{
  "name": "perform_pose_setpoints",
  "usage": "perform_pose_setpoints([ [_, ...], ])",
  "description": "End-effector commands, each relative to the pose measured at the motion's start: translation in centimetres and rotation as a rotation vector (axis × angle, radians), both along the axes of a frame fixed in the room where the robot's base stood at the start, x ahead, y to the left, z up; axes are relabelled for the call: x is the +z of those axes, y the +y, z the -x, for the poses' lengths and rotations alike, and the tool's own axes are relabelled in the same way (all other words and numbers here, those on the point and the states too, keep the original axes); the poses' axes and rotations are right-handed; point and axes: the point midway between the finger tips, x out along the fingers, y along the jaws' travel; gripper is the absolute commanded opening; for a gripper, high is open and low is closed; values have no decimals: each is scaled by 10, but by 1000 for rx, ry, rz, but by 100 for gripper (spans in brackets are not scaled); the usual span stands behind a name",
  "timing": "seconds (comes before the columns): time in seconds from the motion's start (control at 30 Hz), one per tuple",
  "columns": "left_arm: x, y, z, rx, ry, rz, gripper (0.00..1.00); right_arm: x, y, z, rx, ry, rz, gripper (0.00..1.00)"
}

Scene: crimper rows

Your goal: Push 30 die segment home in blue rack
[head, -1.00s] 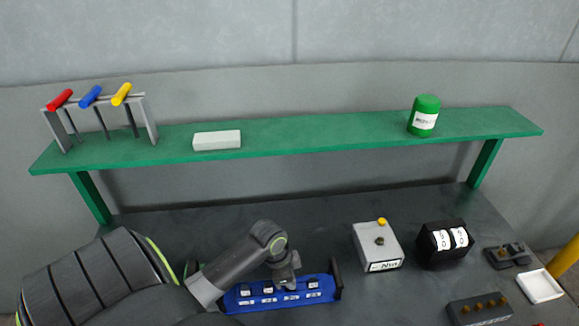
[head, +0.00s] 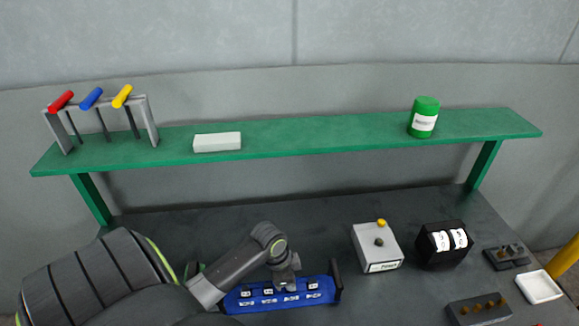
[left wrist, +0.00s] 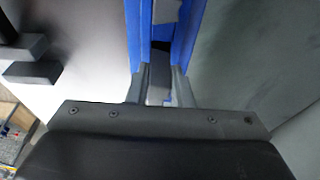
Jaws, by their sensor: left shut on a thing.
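The blue rack (head: 328,284) lies on the dark bench at the lower middle, with several dark die segments (head: 268,292) with white labels along it. The label numbers are too small for me to read, so I cannot tell which one is 30. My left gripper (head: 289,287) is over the rack, right of its middle. In the left wrist view, the left gripper (left wrist: 163,88) is shut on a grey die segment (left wrist: 160,75) between the blue rack's walls (left wrist: 188,35). How deep the segment sits is hidden. My right gripper is not in view.
A grey box with a yellow knob (head: 378,248) and a black counter (head: 444,243) stand right of the rack. A dark block with brass pins (head: 479,309) and a white tray (head: 539,287) are farther right. A green shelf (head: 320,136) spans the back above the bench.

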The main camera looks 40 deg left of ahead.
Motion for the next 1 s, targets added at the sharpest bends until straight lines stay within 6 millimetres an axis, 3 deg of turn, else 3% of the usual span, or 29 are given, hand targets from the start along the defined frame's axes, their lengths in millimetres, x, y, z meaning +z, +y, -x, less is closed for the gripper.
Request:
perform_pose_setpoints([
  [0.87, -23, 0, 0, 0, -1, 1, 0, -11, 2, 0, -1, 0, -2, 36],
  [0.9, -22, 0, 0, 0, -1, 0, 22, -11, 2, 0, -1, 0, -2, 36],
  [1.0, -22, 0, 0, 0, 0, 0, 35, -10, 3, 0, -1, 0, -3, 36],
])
